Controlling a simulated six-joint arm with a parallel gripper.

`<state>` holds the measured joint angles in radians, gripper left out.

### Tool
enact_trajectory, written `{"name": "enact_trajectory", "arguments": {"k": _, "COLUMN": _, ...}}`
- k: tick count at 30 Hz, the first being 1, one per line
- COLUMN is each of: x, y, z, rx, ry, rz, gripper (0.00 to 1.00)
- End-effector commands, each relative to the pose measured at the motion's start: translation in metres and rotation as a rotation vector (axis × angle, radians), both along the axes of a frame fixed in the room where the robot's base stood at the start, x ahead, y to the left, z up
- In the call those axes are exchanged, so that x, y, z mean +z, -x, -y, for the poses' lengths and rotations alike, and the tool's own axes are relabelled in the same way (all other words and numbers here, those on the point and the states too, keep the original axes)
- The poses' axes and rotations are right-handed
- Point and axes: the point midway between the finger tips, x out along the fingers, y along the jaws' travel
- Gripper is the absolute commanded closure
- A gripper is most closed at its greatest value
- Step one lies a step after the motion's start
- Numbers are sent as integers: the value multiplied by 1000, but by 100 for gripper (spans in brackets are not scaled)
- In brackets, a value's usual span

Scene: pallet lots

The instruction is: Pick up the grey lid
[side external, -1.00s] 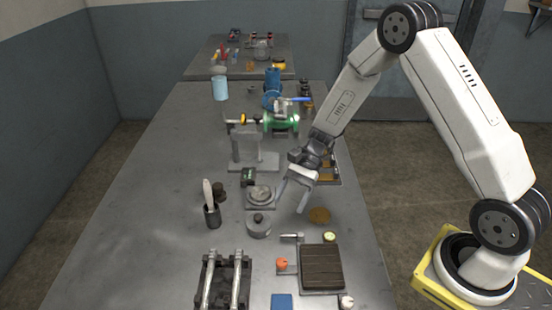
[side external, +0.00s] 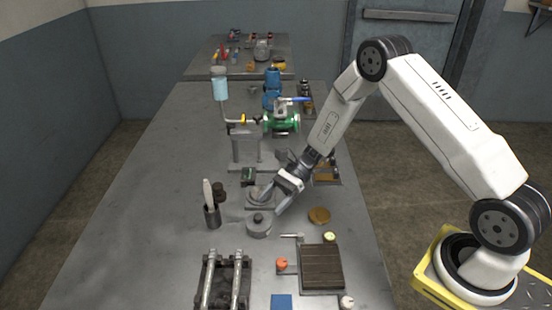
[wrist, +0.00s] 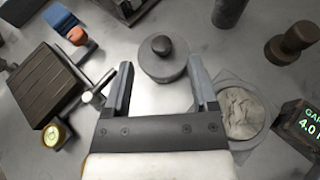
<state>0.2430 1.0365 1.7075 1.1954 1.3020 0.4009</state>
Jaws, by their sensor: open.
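The grey lid (side external: 259,226) is a round disc with a dark knob on top, lying on the grey table (side external: 150,200). I cannot tell how high the fingertips are above the table.
A scale with a dish of grey material (wrist: 240,110) and a lit display (wrist: 307,116) sit close by. A cup with a brush (side external: 212,215), a ribbed dark block (side external: 321,267), an orange knob (side external: 281,263) and a brown disc (side external: 319,215) stand around. The table's left side is clear.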

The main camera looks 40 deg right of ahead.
Motion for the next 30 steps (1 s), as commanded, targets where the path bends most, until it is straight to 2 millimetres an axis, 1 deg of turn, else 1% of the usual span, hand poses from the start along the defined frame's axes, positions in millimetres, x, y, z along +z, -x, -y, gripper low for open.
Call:
{"name": "enact_trajectory", "arguments": {"k": 7, "x": -1, "y": 0, "z": -4, "rx": 0, "ry": 0, "rz": 0, "gripper": 25}}
{"name": "enact_trajectory", "arguments": {"k": 10, "x": -4, "y": 0, "z": -9, "rx": 0, "ry": 1, "rz": 0, "gripper": 25}}
{"name": "enact_trajectory", "arguments": {"k": 18, "x": -15, "y": 0, "z": -36, "rx": 1, "ry": 0, "rz": -2, "gripper": 25}}
{"name": "enact_trajectory", "arguments": {"k": 22, "x": -19, "y": -1, "z": -47, "rx": 1, "ry": 2, "rz": 1, "gripper": 25}}
{"name": "enact_trajectory", "arguments": {"k": 30, "x": -21, "y": -1, "z": -50, "rx": -1, "ry": 2, "rz": 2, "gripper": 25}}
